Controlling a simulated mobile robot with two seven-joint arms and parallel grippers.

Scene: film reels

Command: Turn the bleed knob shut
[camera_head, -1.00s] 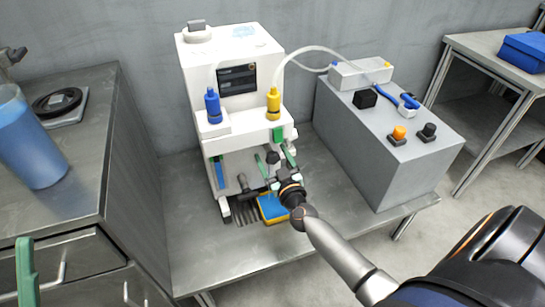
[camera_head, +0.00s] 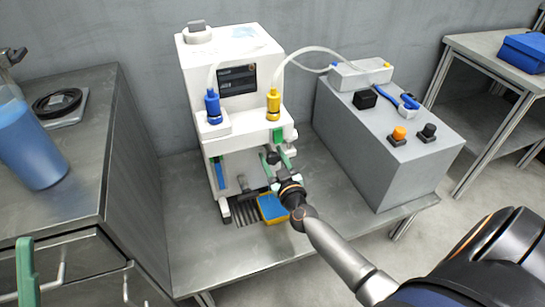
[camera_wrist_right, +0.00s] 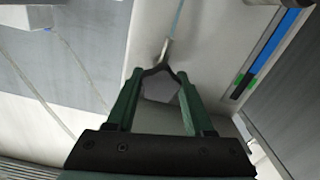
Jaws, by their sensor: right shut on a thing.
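The white machine (camera_head: 236,45) stands on the metal table, with a blue-capped valve (camera_head: 212,105) and a yellow-capped valve (camera_head: 273,103) on its front ledge. My right gripper (camera_head: 278,160) is at the machine's lower front, near a small dark round knob (camera_head: 272,157). In the right wrist view my gripper (camera_wrist_right: 160,72) has its dark fingertips closed around a small metallic part (camera_wrist_right: 165,50) on the white housing. I cannot tell surely whether this part is the bleed knob. My left gripper (camera_head: 26,270) shows only one green finger at the lower left.
A blue and yellow sponge (camera_head: 272,209) lies below the gripper beside a dark slotted grate (camera_head: 246,213). A grey control box (camera_head: 370,150) stands to the right. At left, a container of blue liquid (camera_head: 35,150) stands on a metal cabinet (camera_head: 125,150).

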